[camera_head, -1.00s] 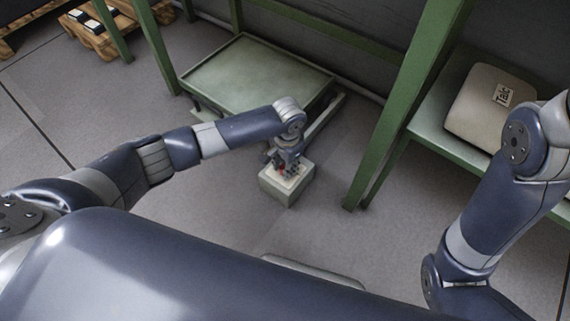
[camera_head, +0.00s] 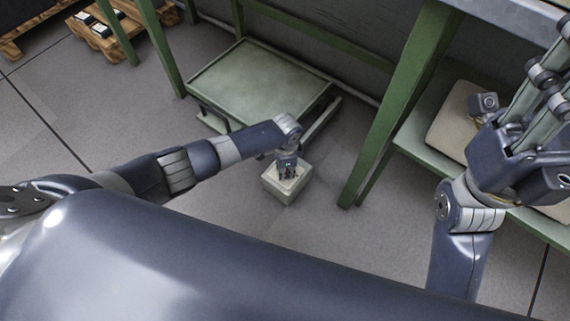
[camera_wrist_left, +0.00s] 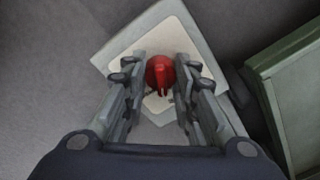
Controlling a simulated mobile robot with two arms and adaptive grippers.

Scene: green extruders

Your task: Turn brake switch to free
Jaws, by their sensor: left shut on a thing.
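The brake switch is a red round knob with a raised grip (camera_wrist_left: 161,76), on the pale top plate of a light grey box (camera_wrist_left: 112,57). The box also stands low by the green cart in the head view (camera_head: 287,190). My left gripper (camera_wrist_left: 160,68) points down over the box, its fingers on both sides of the knob and shut on it. In the head view my left gripper (camera_head: 287,172) hides the knob. My right gripper (camera_head: 530,95) is raised at the right edge, empty, with its fingers spread apart.
A flat green platform (camera_head: 255,85) lies just behind the box. A green frame post (camera_head: 395,105) and a shelf (camera_head: 425,150) with a pale sack (camera_head: 450,125) stand to the right. A wooden pallet (camera_head: 125,45) is at the far left. Floor in front is clear.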

